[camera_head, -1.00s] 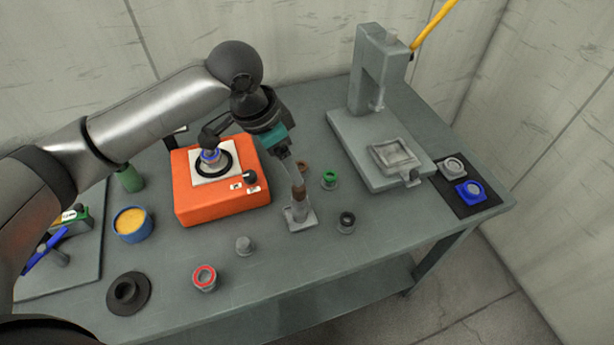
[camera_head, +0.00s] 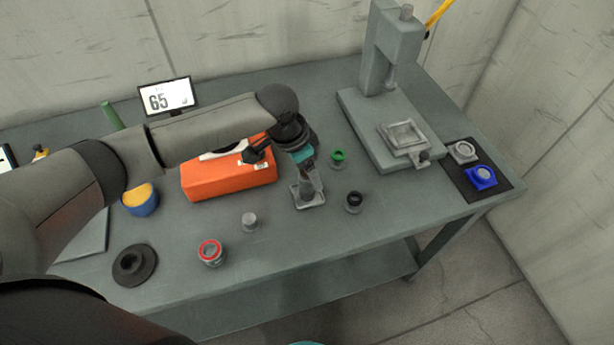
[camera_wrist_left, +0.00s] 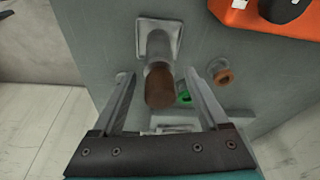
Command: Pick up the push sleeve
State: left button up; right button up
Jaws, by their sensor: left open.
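The likely push sleeve is an upright post with a grey shaft and a brown end (camera_wrist_left: 160,88), on a square grey base (camera_head: 309,197). In the left wrist view it stands between the fingers of my left gripper (camera_wrist_left: 158,80), which is open with visible space on both sides. In the head view my left gripper (camera_head: 308,172) is over the post and hides most of its upper part. I cannot tell whether a finger touches it. My right gripper is not in view.
A green ring part (camera_head: 338,158) and a dark ring part (camera_head: 354,202) stand close by on the right. An orange box (camera_head: 229,182) is at left, a grey press (camera_head: 386,120) behind right. A grey part (camera_head: 250,222) and red-topped part (camera_head: 210,252) stand in front.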

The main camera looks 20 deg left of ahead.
pick_arm(q)
jog(key=shift+x, duration=1.05)
grip_shut()
